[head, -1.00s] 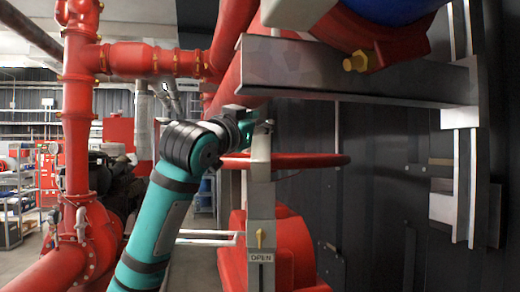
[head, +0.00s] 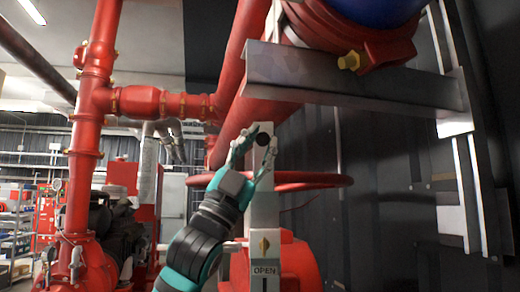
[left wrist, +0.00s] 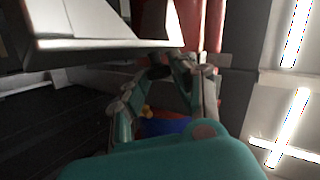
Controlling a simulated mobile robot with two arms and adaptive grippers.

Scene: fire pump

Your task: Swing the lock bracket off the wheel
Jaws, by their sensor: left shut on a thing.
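The lock bracket (head: 264,213) looks like a pale grey upright bar in the head view, standing in front of the red wheel (head: 318,181). The wheel's rim shows on both sides of the bar. My left gripper (head: 257,141) points up at the bar's upper end, with one finger on each side of a dark round spot there. It is shut on the bracket, though the exact contact is hard to make out. The left wrist view shows its fingers (left wrist: 172,70) from behind; what they hold is dark and unclear there. My right gripper is not in view.
A grey metal beam (head: 350,80) with a yellow bolt (head: 349,62) above it overhangs from the right. Red pipes (head: 150,102) run at the left and behind. An OPEN label (head: 265,271) sits low on the upright. A dark panelled wall is at the right.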

